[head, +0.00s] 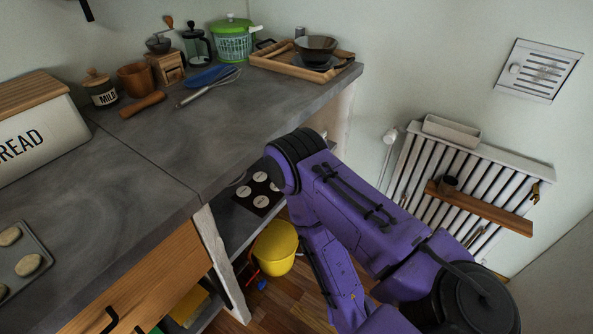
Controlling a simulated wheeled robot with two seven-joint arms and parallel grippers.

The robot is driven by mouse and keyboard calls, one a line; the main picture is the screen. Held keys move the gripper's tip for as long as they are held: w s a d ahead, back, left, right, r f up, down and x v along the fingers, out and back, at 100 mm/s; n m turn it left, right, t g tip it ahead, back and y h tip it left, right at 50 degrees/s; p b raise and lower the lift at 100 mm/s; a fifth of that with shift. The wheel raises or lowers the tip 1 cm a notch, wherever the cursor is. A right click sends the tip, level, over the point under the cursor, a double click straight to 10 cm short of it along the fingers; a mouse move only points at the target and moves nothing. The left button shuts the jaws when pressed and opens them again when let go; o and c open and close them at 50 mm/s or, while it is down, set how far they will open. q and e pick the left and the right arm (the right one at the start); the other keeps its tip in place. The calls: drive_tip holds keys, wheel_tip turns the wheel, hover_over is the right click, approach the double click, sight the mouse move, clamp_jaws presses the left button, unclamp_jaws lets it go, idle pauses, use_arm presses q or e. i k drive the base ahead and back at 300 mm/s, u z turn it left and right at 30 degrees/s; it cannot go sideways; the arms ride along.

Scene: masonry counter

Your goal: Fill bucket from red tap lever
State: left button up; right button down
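A yellow bucket (275,248) stands low down by the wooden floor, beside the open end of the counter. Its left side is near a small red part (252,281) and a small blue part (261,284). These are too small to tell whether either is the tap lever. I cannot see into the bucket well enough to tell what it holds. My purple arm comes in from the lower right, bends near the counter edge and runs down to the right of the bucket. Neither of my grippers shows.
The grey counter (150,170) carries a bread bin (38,135), a tray of dough (22,262), a whisk (208,88) and a wooden tray (262,62). A radiator (415,165) with a wooden shelf (480,208) is on the right wall. Wooden floor (290,300) shows below.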

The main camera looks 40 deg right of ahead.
sight(258, 269)
drive_tip(key=z, duration=1)
drive_tip(key=k, duration=0.65)
drive_tip(key=u, duration=1.35)
